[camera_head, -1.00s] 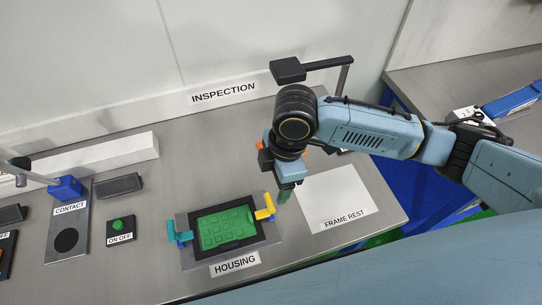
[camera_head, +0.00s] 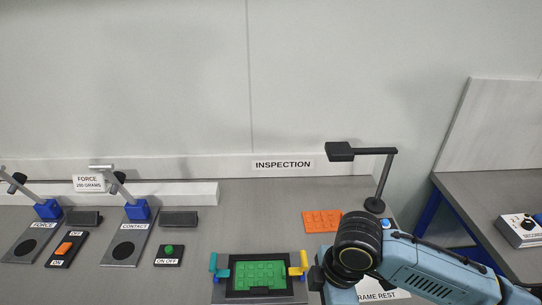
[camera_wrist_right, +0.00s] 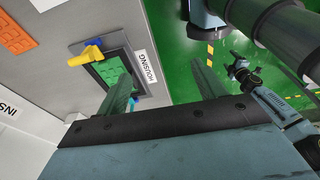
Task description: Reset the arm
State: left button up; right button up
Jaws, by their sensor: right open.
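My right arm comes in from the lower right in the head view. Its gripper is mostly hidden there behind the wrist, right of the housing fixture. In the right wrist view my right gripper (camera_wrist_right: 161,84) is open and empty, its two fingers wide apart. The housing fixture (camera_head: 231,291) holds a green keypad-like part (camera_head: 258,274) in a black frame. It has a teal handle on the left and a yellow handle (camera_head: 298,263) on the right. In the right wrist view, what looks like my left gripper (camera_wrist_right: 238,66) is small; its jaws are unclear.
An orange plate (camera_head: 322,221) lies on the bench near the inspection lamp (camera_head: 341,152). The white frame rest (camera_head: 384,291) is partly covered by my right arm. Force and contact stands (camera_head: 128,243) with switches are at the left. A side bench (camera_head: 500,190) is at the right.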

pick_arm(q)
jog(key=w, duration=0.5)
pick_arm(e)
jog(key=s+a+m+t+y, duration=0.1)
jog(key=s+a+m+y, duration=0.2)
jog(key=a+m, duration=0.1)
jog(key=s+d+f+m+t+h, duration=0.1)
jog(key=s+d+f+m+h, duration=0.1)
jog(key=s+d+m, duration=0.35)
jog(key=s+d+f+m+t+h, duration=0.1)
jog(key=s+d+f+m+h, duration=0.15)
jog(key=d+m, duration=0.6)
notch_tip(320, 180, down, 31)
jog(key=s+d+n+g+b, duration=0.1)
jog(key=s+d+n+b, duration=0.15)
jog(key=b, duration=0.45)
pick_arm(q)
notch_tip(320, 180, down, 13)
jog(key=s+b, duration=0.2)
jog(key=b, duration=0.4)
pick_arm(e)
jog(key=s+d+f, duration=0.1)
jog(key=s+f, duration=0.7)
jog(key=f, duration=0.2)
jog(key=s+d+f+g, duration=0.1)
jog(key=s+f, duration=0.7)
jog(key=f, duration=0.3)
jog(key=shift+s+d+f, duration=0.25)
jog(key=shift+s+f, duration=0.05)
jog(key=shift+s, duration=0.05)
